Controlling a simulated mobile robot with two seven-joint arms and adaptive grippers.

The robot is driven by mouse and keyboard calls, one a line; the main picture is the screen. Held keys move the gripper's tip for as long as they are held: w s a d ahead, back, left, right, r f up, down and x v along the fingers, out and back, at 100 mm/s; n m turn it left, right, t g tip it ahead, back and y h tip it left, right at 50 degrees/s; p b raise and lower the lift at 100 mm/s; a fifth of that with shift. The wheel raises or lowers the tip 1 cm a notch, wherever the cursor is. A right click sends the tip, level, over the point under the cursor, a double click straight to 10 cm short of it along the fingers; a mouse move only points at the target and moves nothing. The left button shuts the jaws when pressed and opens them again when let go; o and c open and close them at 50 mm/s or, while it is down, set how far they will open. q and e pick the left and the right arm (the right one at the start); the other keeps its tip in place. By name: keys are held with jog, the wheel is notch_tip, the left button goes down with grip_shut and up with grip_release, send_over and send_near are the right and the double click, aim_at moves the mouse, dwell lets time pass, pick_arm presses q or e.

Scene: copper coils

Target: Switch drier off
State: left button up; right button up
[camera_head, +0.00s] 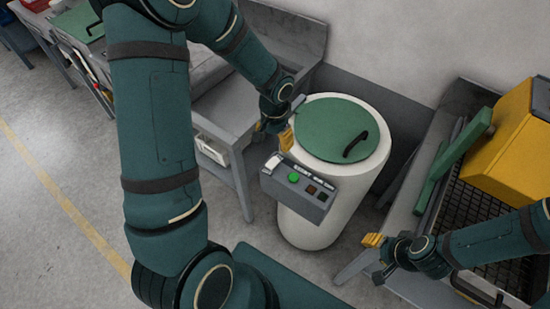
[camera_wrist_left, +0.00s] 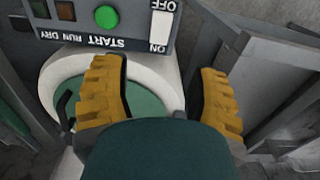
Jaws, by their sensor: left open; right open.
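The drier (camera_head: 310,228) is a white drum with a closed green lid (camera_head: 338,128) and a black handle. Its grey control box (camera_head: 297,190) faces the front left. It carries a white ON/OFF rocker switch (camera_head: 273,161), a green START button (camera_head: 293,177) and two small dark lamps. In the left wrist view the panel appears upside down, with the switch (camera_wrist_left: 162,28) and green button (camera_wrist_left: 107,16) near the top. My left gripper (camera_head: 286,132) is open and empty, just above the switch end of the box. My right gripper (camera_head: 375,251) is open and empty, right of the drier.
A grey sink bench (camera_head: 222,115) stands left of the drier. A grey bench with a dark grid and a yellow box (camera_head: 503,140) stands at right, near my right arm. A wall is behind. Open floor (camera_head: 50,180) lies at left.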

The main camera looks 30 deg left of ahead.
aim_at(275, 161)
pick_arm(q)
notch_tip(275, 161, down, 10)
jog(key=shift+f+b, duration=0.1)
jog(key=shift+b, duration=0.4)
grip_shut()
